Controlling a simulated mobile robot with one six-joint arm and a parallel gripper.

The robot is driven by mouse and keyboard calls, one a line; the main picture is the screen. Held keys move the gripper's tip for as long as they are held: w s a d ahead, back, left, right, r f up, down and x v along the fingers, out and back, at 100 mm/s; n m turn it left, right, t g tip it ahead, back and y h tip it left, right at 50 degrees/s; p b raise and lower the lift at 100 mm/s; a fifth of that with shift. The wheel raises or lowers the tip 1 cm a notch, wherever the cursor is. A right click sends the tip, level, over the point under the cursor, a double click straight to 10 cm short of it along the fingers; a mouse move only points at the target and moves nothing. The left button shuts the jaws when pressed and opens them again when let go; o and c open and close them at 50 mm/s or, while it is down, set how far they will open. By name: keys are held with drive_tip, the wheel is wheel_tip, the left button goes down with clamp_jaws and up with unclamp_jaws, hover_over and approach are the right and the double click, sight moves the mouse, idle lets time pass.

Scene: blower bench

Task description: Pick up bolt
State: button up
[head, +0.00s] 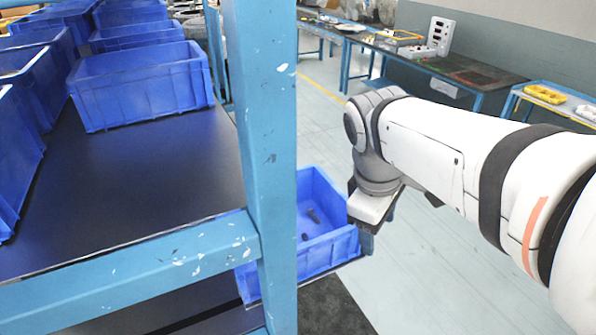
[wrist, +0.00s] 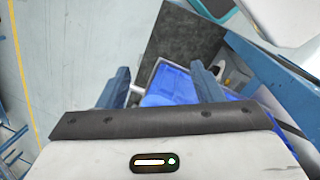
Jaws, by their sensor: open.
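A small dark piece that looks like the bolt (head: 313,215) lies on the floor of a blue bin (head: 330,250) in the head view. A second small dark spot (head: 304,237) shows near it; I cannot tell what it is. The bin also shows in the wrist view (wrist: 170,86), partly behind a finger, and no bolt can be made out there. In the head view my wrist is at the right edge of this bin, and the fingers are mostly hidden.
A blue rack post (head: 262,150) stands left of the bin and hides part of it. The rack shelf (head: 170,180) holds several blue bins (head: 145,88). A dark mat (head: 335,310) lies on the floor. Workbenches (head: 450,70) stand at the back; the floor between is clear.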

drive_tip(key=w+a+r+n+b, duration=0.2)
drive_tip(key=w+a+n, duration=0.1)
drive_tip(key=w+n, duration=0.15)
drive_tip(key=n+b, duration=0.5)
drive_tip(key=n, duration=0.5)
approach(314, 216)
drive_tip(key=f, duration=0.2)
drive_tip(key=d+f, duration=0.1)
drive_tip(key=f, duration=0.2)
drive_tip(key=f+p, duration=0.1)
drive_tip(key=f, duration=0.1)
drive_tip(key=shift+w+d+f, duration=0.2)
drive_tip(key=shift+w+f, duration=0.1)
drive_tip(key=shift+f, duration=0.05)
drive_tip(key=c, duration=1.1)
